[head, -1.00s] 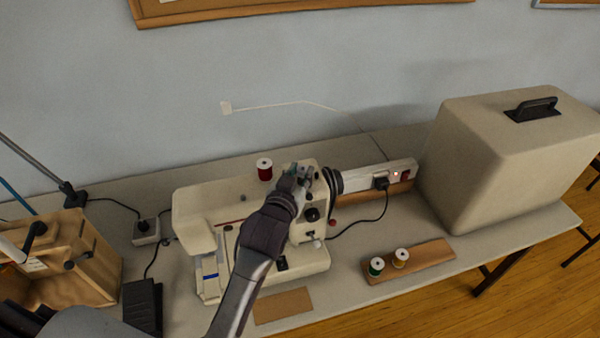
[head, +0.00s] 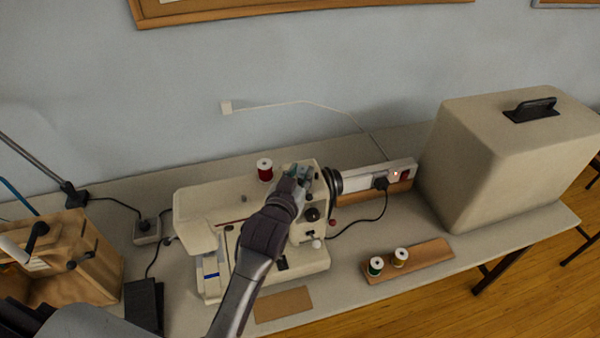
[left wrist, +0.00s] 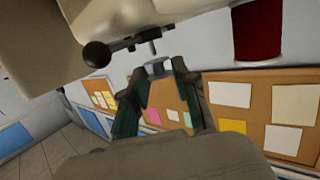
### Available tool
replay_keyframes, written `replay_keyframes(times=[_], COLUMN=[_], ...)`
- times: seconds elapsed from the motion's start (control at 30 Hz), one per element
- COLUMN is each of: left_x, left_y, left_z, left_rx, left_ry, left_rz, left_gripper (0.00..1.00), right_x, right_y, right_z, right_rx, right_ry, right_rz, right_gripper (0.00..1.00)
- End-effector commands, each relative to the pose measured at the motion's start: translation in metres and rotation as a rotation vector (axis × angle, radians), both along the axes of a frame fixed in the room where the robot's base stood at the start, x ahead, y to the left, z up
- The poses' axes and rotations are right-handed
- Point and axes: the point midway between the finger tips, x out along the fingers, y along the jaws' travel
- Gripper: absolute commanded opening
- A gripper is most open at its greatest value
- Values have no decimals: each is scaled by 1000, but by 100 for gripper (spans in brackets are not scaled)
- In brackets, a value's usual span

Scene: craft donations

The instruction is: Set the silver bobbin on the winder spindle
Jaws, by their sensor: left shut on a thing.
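My left gripper (head: 303,172) is over the right end of the cream sewing machine's (head: 205,205) top. In the left wrist view my left gripper (left wrist: 157,68) is shut on the small silver bobbin (left wrist: 155,68), held between its fingertips. The picture there is tilted, with the machine top at the upper edge. A thin winder spindle (left wrist: 151,46) sticks out of the machine close to the bobbin and roughly in line with it. Whether they touch I cannot tell. In the head view the gripper hides most of the bobbin and spindle. My right gripper is not in view.
A red thread spool (head: 265,170) stands on the machine left of my gripper. A black knob (left wrist: 97,54) is near the spindle. The handwheel (head: 334,181) is just right. A large cover (head: 510,160) stands right.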

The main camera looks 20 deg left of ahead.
Motion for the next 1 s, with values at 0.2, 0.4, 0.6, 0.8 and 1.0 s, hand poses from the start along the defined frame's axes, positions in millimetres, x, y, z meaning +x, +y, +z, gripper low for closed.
replay_keyframes(times=[0.2, 0.4, 0.6, 0.8, 1.0], left_x=[0, 0, 0, 0, 0], left_y=[0, 0, 0, 0, 0], left_z=[0, 0, -4, -11, -16], left_rx=[0, 0, 0, 0, 0], left_ry=[0, 0, 1, 2, 1], left_rz=[0, 0, 0, 0, 0], left_gripper=[19, 19, 19, 19, 19], right_x=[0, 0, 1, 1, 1], right_y=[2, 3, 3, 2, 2], right_z=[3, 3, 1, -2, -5], right_rx=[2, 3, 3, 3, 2], right_ry=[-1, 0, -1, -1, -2], right_rz=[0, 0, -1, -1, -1], right_gripper=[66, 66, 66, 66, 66])
